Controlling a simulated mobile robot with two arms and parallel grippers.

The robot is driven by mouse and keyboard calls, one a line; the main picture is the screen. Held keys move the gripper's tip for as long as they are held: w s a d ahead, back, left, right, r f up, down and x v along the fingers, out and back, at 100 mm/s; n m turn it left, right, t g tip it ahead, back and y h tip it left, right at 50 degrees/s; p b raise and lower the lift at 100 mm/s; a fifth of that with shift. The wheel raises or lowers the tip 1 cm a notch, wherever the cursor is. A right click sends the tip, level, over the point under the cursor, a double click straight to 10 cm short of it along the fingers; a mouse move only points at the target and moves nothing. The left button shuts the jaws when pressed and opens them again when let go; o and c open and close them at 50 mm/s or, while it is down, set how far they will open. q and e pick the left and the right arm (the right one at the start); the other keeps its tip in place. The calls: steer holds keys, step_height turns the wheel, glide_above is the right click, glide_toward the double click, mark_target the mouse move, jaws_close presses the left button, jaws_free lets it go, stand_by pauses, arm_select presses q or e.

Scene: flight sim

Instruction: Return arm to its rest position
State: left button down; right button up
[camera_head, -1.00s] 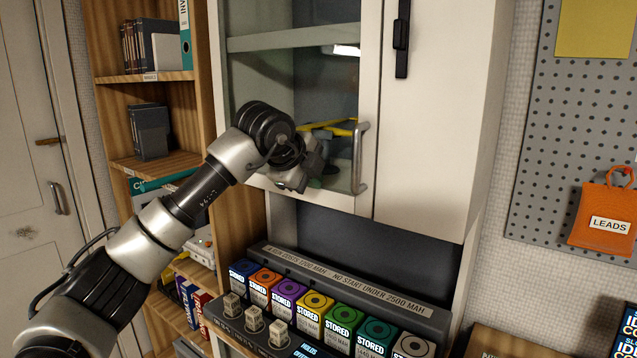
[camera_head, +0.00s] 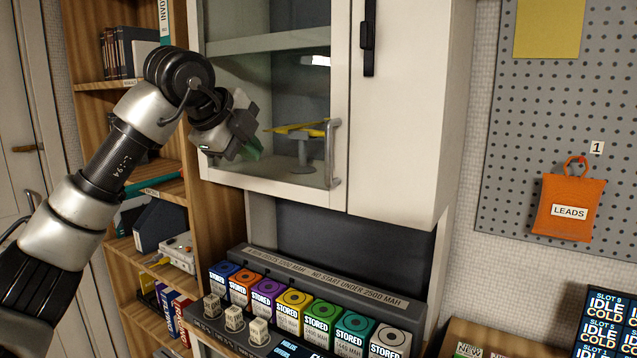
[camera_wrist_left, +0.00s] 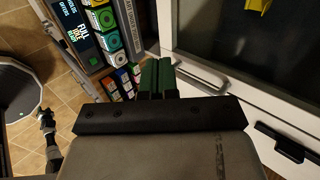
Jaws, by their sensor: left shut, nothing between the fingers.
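My left arm comes in from the left in the head view. My left gripper (camera_head: 252,152) is in front of the lower left part of the glass cabinet door (camera_head: 270,165), left of the door's handle (camera_head: 333,153). In the left wrist view its two green fingers (camera_wrist_left: 157,76) lie side by side, closed together with nothing between them. The glass door looks shut, and a yellow model on a stand (camera_head: 300,130) shows behind it.
A row of colored battery boxes (camera_head: 293,302) stands on the charging shelf below the cabinet. A wooden bookshelf (camera_head: 205,230) is at the left. An orange LEADS bag (camera_head: 569,208) hangs on the pegboard (camera_head: 510,150) at the right.

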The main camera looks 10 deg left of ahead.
arm_select(q)
steer(key=s+d+f+m+g+h, duration=0.1)
steer(key=s+d+f+m+h, duration=0.2)
steer(key=d+f+h, duration=0.45)
steer(key=s+d+f+m+h, duration=0.3)
steer(key=d+f+h, duration=0.1)
steer(key=d+h, duration=0.65)
steer(key=s+a+f+n+t+y, duration=0.25)
steer(key=a+f+n+y, duration=0.25)
steer(key=f+n+y, duration=0.3)
steer(key=s+a+f+n+t+y, duration=0.2)
steer(key=a+f+n+t+y, duration=0.25)
steer(key=f+n+y, duration=0.4)
steer(key=s+a+f+n+t+y, duration=0.2)
steer(key=a+f+n+y, duration=0.35)
steer(key=f+n, duration=0.4)
steer(key=s+f+g+h, duration=0.1)
steer(key=s+f+g, duration=0.65)
steer(key=s, duration=0.45)
steer(key=s+f+g, duration=0.6)
steer(key=s+f, duration=0.3)
steer(key=s, duration=0.2)
step_height(320, 180, down, 24)
steer(key=g, duration=0.1)
steer(key=s+a+f+g, duration=0.1)
steer(key=s+a+f, duration=0.2)
steer(key=s+f, duration=1.4)
steer(key=shift+s+a+m, duration=0.15)
steer(key=shift+m, duration=0.15)
